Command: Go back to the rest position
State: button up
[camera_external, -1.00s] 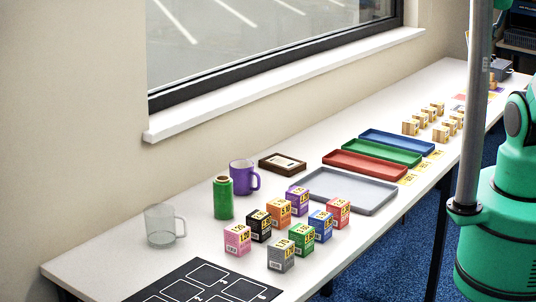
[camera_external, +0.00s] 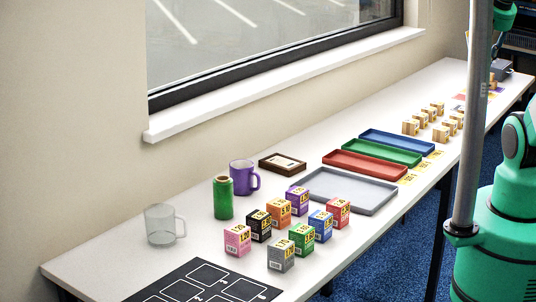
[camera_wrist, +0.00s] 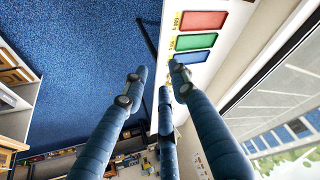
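In that view several coloured small cartons (camera_external: 281,255) stand on the white table (camera_external: 115,257), near the grey tray (camera_external: 345,190).
Red (camera_external: 364,164), green (camera_external: 383,152) and blue (camera_external: 397,140) trays lie farther back, beside several wooden blocks (camera_external: 440,134). A green cylinder (camera_external: 223,198), purple mug (camera_external: 242,176), glass mug (camera_external: 160,225) and black marked mat (camera_external: 205,284) are nearer. The blue carpet (camera_wrist: 80,35) is open.

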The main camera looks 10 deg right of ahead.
jog(key=shift+f+b, duration=1.3)
jog(key=shift+f, duration=0.45)
